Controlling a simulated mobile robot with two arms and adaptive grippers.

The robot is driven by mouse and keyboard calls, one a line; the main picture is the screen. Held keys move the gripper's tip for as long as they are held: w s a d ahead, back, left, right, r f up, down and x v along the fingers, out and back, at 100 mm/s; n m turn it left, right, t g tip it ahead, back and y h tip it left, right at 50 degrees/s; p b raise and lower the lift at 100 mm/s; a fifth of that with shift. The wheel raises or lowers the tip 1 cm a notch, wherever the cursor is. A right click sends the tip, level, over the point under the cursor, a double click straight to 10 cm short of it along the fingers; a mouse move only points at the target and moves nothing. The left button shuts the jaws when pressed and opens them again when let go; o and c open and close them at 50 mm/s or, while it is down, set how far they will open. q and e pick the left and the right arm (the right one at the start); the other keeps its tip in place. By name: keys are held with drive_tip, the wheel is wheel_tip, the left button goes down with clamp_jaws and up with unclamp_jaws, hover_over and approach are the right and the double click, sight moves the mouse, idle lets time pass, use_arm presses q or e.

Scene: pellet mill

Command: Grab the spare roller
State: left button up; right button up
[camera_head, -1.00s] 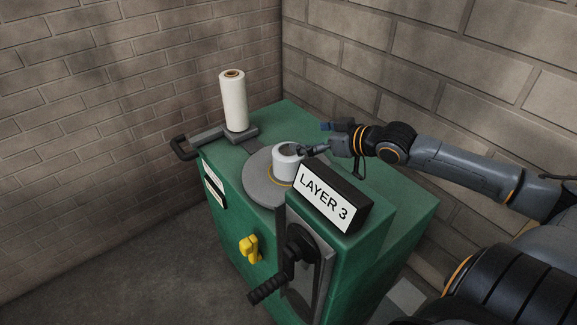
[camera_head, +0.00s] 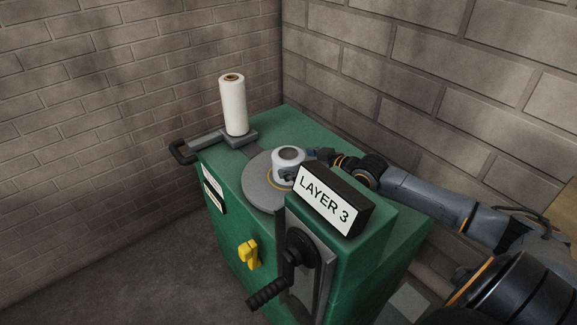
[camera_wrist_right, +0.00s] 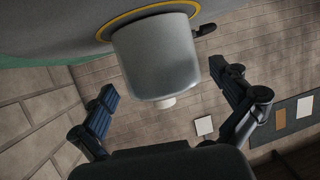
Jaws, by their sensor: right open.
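A short white cylinder (camera_head: 280,164) stands upright on a round grey disc (camera_head: 257,190) with a yellow ring, on top of the green machine. A tall white roll (camera_head: 233,108) with a brown core stands on a grey bracket at the back; I cannot tell which one is the spare roller. My right gripper (camera_head: 308,160) is low beside the short cylinder's right side, partly hidden by the sign. In the right wrist view, the short cylinder (camera_wrist_right: 160,55) lies between the spread fingers of my right gripper (camera_wrist_right: 163,80), with gaps at both sides. My left gripper is out of view.
A black "LAYER 3" sign (camera_head: 325,200) stands close in front of my right gripper. The green machine (camera_head: 375,235) carries a black crank (camera_head: 268,293) and a yellow switch (camera_head: 249,254) on its front. Brick walls stand close behind.

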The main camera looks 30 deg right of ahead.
sight(288, 159)
drive_tip(key=x, duration=0.3)
drive_tip(key=shift+w, duration=0.15)
drive_tip(key=c, duration=1.6)
drive_tip(key=shift+w+r, duration=0.1)
drive_tip(key=shift+r, duration=0.15)
drive_tip(key=c, duration=0.3)
